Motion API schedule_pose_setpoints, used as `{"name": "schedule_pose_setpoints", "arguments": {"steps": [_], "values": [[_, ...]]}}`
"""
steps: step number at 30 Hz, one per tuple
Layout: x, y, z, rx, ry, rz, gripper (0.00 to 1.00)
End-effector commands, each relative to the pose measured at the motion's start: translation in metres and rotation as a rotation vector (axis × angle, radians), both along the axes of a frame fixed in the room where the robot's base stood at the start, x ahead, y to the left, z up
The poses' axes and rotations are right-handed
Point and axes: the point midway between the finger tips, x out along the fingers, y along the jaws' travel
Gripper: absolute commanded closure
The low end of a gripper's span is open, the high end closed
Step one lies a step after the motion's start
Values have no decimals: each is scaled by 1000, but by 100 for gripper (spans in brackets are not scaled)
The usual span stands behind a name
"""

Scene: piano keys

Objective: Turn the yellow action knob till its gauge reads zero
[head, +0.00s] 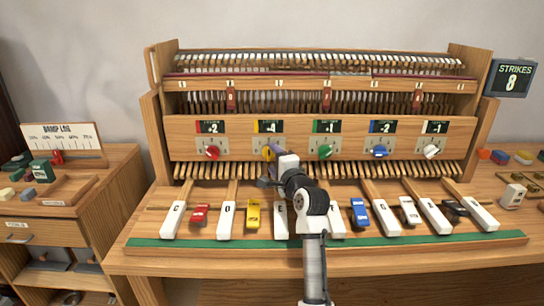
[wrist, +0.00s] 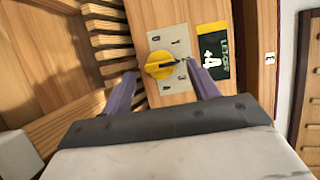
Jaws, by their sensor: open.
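The yellow knob (head: 268,153) sits on a pale plate on the wooden front panel; it also shows in the wrist view (wrist: 158,64). Its dark gauge (head: 269,127) is just above it and reads a 4; the sign is hard to make out. The gauge appears sideways in the wrist view (wrist: 213,51). My gripper (wrist: 161,73) is open, with one purple finger on each side of the knob. I cannot tell whether the fingers touch it. In the head view the gripper body hides part of the plate.
Red (head: 212,153), green (head: 324,151), blue (head: 380,151) and white (head: 431,152) knobs with gauges share the panel. White and coloured keys (head: 252,216) lie below, under my arm. A strikes sign (head: 512,78) showing 8 stands at the right. A side cabinet (head: 60,232) stands left.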

Motion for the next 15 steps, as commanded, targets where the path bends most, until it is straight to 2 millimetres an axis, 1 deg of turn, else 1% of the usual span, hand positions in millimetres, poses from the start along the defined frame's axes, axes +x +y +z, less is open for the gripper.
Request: {"name": "schedule_pose_setpoints", "arguments": {"steps": [3, 6, 14, 15], "values": [[11, 5, 1, -1, 0, 0, 40], [16, 7, 0, -1, 0, 0, 40], [17, 7, 0, -1, -1, 0, 40], [17, 7, 0, -1, -1, 0, 41]]}}
